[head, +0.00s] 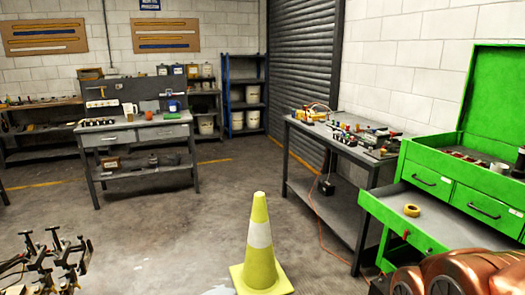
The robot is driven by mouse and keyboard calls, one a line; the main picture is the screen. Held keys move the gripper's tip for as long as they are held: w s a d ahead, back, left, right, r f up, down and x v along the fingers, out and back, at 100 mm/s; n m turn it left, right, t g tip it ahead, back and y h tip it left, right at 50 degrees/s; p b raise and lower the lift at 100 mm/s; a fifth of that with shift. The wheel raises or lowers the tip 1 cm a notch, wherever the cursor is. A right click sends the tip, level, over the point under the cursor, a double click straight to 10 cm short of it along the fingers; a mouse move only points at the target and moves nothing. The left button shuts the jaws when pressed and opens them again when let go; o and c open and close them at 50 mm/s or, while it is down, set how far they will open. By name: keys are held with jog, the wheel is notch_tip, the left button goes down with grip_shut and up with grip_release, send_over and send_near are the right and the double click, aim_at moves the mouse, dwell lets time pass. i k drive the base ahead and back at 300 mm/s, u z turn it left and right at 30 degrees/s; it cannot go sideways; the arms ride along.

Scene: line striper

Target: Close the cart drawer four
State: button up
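A green tool cart (428,157) stands at the right edge with its lid raised. Two upper drawers, a left one (433,181) and a right one (485,206), look shut. Below them a wide drawer (385,215) is pulled out toward the left. A roll of yellow tape (411,210) lies in it. I cannot read any drawer numbers. The lower right of the cart is hidden. My gripper does not show.
A yellow cone (260,247) stands on the floor in front. A grey workbench (340,140) with tools is left of the cart, with an orange cable (322,228) on the floor. Clamp-like metal gear (55,258) is at lower left.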

aim_at(441, 228)
jog(key=z, duration=1.2)
jog(key=k, duration=0.5)
jog(key=u, duration=0.55)
jog(key=i, duration=0.75)
jog(key=z, duration=1.05)
